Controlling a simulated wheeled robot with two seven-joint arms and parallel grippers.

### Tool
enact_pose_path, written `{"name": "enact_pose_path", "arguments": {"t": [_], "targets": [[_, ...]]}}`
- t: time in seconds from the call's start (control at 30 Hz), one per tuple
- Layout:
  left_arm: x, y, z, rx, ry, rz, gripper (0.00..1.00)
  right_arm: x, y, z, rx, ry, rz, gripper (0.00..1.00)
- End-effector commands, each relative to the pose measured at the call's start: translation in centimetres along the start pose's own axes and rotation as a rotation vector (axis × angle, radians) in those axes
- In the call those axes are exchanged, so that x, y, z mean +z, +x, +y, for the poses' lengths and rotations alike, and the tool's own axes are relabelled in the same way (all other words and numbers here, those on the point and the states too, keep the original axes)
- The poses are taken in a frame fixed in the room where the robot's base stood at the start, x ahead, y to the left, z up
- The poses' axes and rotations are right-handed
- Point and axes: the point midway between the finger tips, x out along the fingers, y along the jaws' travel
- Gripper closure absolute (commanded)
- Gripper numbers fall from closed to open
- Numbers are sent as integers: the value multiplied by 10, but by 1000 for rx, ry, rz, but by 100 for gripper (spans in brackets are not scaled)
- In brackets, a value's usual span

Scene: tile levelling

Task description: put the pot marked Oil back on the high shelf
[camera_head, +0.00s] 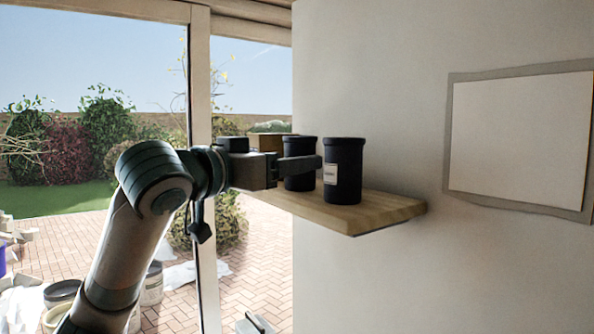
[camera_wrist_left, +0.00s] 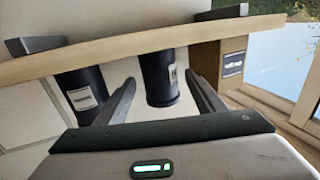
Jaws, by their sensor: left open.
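Two dark cylindrical pots with white labels stand upright on the wooden shelf (camera_head: 385,211). The nearer pot (camera_head: 343,178) shows its label in the head view; the farther pot (camera_head: 300,148) is partly covered by my gripper. The lettering is too small to read, so I cannot tell which is Oil. My left gripper (camera_head: 312,164) is open. In the left wrist view, which looks inverted, its fingers lie either side of the farther pot (camera_wrist_left: 158,75), one finger between the two pots. The nearer pot (camera_wrist_left: 82,92) is outside the fingers. Contact cannot be told. My right gripper is out of view.
A brown box with a label stands farther along the shelf and shows in the left wrist view (camera_wrist_left: 231,62). A wall with a framed white panel (camera_head: 520,135) is behind. The shelf's front right end is clear. A window frame (camera_head: 202,170) is at left.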

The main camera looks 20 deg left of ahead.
Motion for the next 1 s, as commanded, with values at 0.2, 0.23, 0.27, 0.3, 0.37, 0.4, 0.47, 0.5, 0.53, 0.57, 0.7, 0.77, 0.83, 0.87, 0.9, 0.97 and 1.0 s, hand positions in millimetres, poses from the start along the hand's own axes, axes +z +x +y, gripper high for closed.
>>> {"name": "enact_pose_path", "arguments": {"t": [0.2,0.23,0.27,0.3,0.37,0.4,0.47,0.5,0.53,0.57,0.7,0.77,0.83,0.87,0.9,0.97,1.0], "targets": [[5,-40,0,-3,3,4,37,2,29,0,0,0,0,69],[4,-46,0,-1,3,5,37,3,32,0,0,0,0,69],[4,-51,0,-2,2,5,37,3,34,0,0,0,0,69],[4,-57,0,-2,2,3,37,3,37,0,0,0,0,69],[3,-65,0,-2,2,4,37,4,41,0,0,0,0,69],[3,-70,0,-2,2,2,37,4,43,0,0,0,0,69],[2,-75,0,-1,1,2,37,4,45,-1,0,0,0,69],[2,-78,0,0,1,2,37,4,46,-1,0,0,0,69],[2,-80,0,0,1,1,37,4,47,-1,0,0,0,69],[2,-81,0,-1,1,1,37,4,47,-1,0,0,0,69],[1,-83,0,-1,0,-1,37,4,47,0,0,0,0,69],[0,-83,0,-1,0,-1,37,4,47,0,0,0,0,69],[0,-83,0,-1,0,-1,37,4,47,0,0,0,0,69],[0,-83,0,-1,0,-1,37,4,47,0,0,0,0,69],[0,-83,0,-1,0,-1,37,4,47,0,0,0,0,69],[0,-83,0,-1,0,-1,37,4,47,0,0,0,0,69],[0,-83,0,-1,0,-1,37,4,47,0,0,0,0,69]]}}
